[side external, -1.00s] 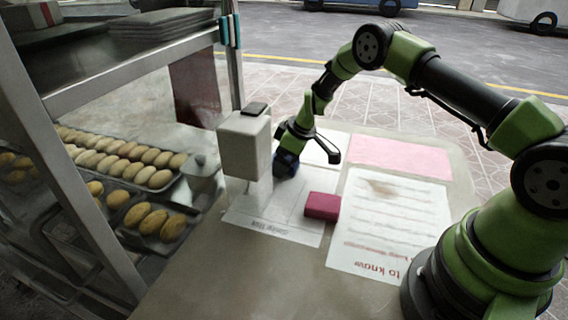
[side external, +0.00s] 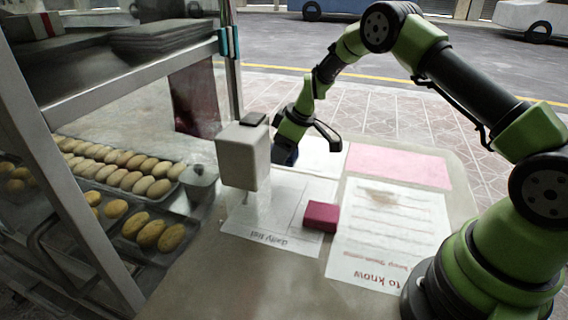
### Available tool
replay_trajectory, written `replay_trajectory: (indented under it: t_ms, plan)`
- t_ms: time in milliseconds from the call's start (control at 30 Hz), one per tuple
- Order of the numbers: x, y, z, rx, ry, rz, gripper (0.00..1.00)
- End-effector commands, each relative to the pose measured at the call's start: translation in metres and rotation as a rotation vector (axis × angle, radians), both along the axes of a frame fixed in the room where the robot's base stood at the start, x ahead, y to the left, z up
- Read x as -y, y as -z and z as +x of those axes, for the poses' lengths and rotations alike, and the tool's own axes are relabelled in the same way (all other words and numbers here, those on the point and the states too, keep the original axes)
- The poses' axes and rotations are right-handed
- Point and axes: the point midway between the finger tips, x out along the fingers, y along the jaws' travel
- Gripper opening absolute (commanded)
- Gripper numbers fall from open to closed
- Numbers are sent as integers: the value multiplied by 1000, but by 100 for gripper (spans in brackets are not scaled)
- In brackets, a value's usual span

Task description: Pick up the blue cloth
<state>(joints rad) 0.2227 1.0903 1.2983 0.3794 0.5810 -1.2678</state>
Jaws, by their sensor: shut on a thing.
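The blue cloth (side external: 283,156) is a small dark-blue patch under my gripper, behind the right edge of the pale box-shaped stand. My gripper (side external: 290,146) points down and is shut on the cloth, holding it above the far part of the table. The stand hides part of the cloth and the fingertips.
The pale stand (side external: 241,158) is just left of my gripper. A magenta block (side external: 320,216) lies on the printed papers (side external: 385,235), near a pink sheet (side external: 400,166). A glass cabinet with trays of buns (side external: 125,172) is at left. The front of the table (side external: 230,285) is clear.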

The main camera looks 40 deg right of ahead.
Motion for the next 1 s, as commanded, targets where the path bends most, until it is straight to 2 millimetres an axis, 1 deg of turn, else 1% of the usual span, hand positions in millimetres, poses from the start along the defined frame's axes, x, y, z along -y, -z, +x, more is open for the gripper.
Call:
replay_trajectory:
  t_ms: [33,200,400,500,600,700,967,1000]
  plan:
    - [0,-17,1,6,0,-2,38]
    - [0,-59,1,7,-1,-2,38]
    - [0,-97,0,4,0,-1,38]
    - [0,-111,0,3,-1,0,38]
    - [0,-120,0,3,-1,-1,38]
    - [0,-124,0,0,0,0,38]
    - [0,-125,0,0,0,0,38]
    - [0,-125,0,0,0,0,56]
